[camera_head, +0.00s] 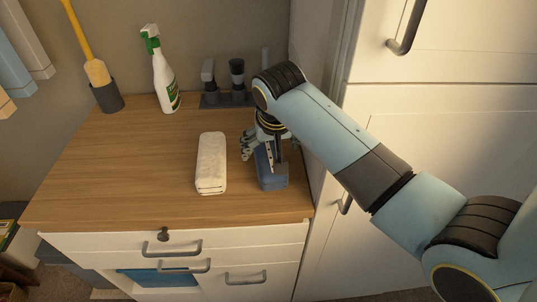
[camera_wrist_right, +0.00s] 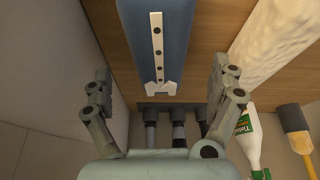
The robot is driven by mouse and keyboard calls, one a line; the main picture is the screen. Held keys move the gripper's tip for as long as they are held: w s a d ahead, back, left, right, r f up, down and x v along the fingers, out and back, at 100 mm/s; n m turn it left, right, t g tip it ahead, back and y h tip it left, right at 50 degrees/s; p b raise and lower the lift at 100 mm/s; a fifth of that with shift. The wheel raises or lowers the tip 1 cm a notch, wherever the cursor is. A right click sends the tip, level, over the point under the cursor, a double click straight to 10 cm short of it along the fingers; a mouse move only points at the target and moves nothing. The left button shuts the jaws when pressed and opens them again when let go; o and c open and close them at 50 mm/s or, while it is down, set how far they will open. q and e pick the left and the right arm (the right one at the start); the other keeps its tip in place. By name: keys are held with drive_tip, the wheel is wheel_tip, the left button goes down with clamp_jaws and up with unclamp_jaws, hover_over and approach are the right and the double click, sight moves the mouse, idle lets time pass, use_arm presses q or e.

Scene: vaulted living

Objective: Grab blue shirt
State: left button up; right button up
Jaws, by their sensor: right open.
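The blue shirt (camera_head: 273,177) is a folded blue bundle on the wooden counter, near its right end. In the right wrist view the shirt (camera_wrist_right: 178,55) fills the top middle, with a pale strip of dark buttons and a pale collar-like end. My right gripper (camera_head: 262,148) is over the shirt and hides part of it in the head view. In the wrist view the right gripper (camera_wrist_right: 158,90) is open, its fingers spread to either side of the shirt's line; I cannot tell whether they touch it. My left gripper is not in view.
A rolled white towel (camera_head: 211,162) lies left of the shirt. A green-and-white spray bottle (camera_head: 165,82), a yellow-handled brush in a dark holder (camera_head: 106,97) and a dark rack (camera_head: 226,100) stand at the back. A white cabinet (camera_head: 432,110) rises on the right. The counter's left front is clear.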

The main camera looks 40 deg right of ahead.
sight(269, 152)
drive_tip(key=shift+w+d+f, duration=0.1)
drive_tip(key=shift+w+f, duration=0.05)
drive_tip(key=shift+f, duration=0.2)
drive_tip(key=shift+w+d+f, duration=0.1)
drive_tip(key=shift+f, duration=0.2)
drive_tip(key=x, duration=0.4)
drive_tip(key=shift+f, duration=0.25)
drive_tip(key=shift+w+f, duration=0.1)
drive_tip(key=c, duration=0.7)
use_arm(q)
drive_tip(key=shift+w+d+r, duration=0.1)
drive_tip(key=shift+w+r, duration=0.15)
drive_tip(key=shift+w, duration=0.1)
use_arm(e)
drive_tip(key=c, duration=0.6)
